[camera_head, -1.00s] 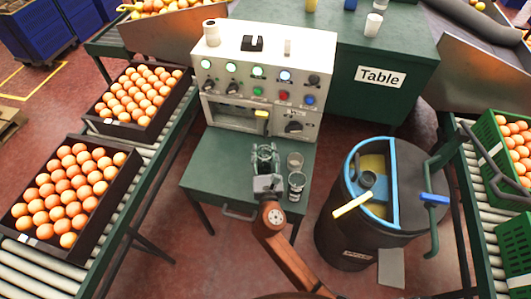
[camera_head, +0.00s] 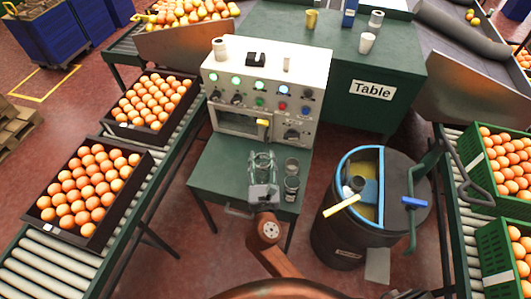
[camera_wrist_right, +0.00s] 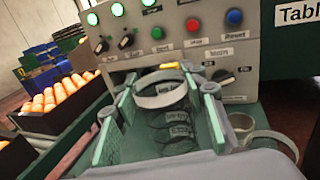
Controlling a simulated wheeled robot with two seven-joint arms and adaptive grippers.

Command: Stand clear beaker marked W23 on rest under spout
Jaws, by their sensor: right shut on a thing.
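My right gripper (camera_head: 262,172) is shut on a clear beaker (camera_head: 262,162), with a finger on each side of it. In the right wrist view, the beaker's round rim (camera_wrist_right: 165,97) shows between the green-padded fingers (camera_wrist_right: 160,80). Two more clear vessels (camera_head: 292,165) (camera_head: 291,188) stand just right of the gripper. The spout and the rest cannot be made out clearly. My left gripper is out of view.
The machine's front has lit buttons, knobs, a recess (camera_head: 238,124) and a yellow-tipped lever (camera_head: 263,122). A dark drum (camera_head: 335,235) with a blue rim stands right of the bench. Orange crates (camera_head: 70,235) line the left conveyor. The bench's left part is clear.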

